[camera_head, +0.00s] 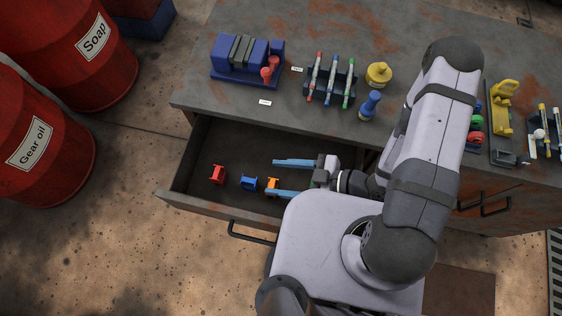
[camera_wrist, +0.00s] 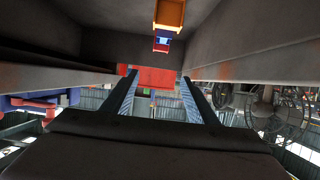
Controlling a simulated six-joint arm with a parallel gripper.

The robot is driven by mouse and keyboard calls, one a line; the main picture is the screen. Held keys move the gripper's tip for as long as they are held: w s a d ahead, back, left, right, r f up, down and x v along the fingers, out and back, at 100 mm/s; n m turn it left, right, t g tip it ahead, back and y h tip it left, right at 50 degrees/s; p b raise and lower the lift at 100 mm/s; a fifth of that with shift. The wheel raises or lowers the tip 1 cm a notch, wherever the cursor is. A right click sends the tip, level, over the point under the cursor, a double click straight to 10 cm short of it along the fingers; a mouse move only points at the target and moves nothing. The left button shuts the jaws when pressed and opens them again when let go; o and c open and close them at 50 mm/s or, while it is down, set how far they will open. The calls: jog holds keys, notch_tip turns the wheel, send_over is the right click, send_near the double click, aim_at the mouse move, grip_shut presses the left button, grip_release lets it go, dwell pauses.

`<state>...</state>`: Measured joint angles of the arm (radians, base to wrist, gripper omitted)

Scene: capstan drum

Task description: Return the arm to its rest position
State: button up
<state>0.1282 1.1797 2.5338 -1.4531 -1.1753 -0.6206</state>
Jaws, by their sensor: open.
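My gripper (camera_head: 273,177) is open and empty, with its two blue fingers pointing left over the open drawer (camera_head: 205,205). My arm reaches down from the upper right, bent over my pale base. In the wrist view the open fingers (camera_wrist: 157,85) point along the drawer between its walls, with nothing between them. A small red piece (camera_head: 217,174), a blue piece (camera_head: 249,182) and an orange piece (camera_head: 272,186) lie in the drawer. The lower finger passes close to the orange piece; I cannot tell if they touch. The wrist view also shows the orange piece (camera_wrist: 170,14).
The grey workbench (camera_head: 330,120) holds a blue-and-grey vise-like block (camera_head: 240,60), a rack of pens (camera_head: 331,80), yellow (camera_head: 379,73) and blue (camera_head: 369,106) knobbed pieces, and a yellow clamp (camera_head: 503,94). Red barrels (camera_head: 45,130) stand at left. The drawer handle (camera_head: 249,235) juts forward.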

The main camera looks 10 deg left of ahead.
dwell(0.6)
jog(key=w+d+f+m+g+h+p, duration=0.15)
jog(key=d+f+m+h, duration=0.25)
jog(key=f+m+h, duration=0.4)
jog(key=w+d+r+m+t+h+p, duration=0.2)
jog(key=w+d+r+m+h, duration=0.25)
jog(key=m, duration=0.35)
jog(key=w+d+r+m+h+b, duration=0.2)
jog(key=w+d+r, duration=0.3)
jog(key=d+r, duration=0.25)
jog(key=s+d+r+y+b, duration=0.1)
jog(key=s+d+r, duration=0.3)
jog(key=r, duration=0.5)
jog(key=shift+s+d+r, duration=0.15)
jog(key=shift+d+r, duration=0.2)
jog(key=shift+d, duration=0.25)
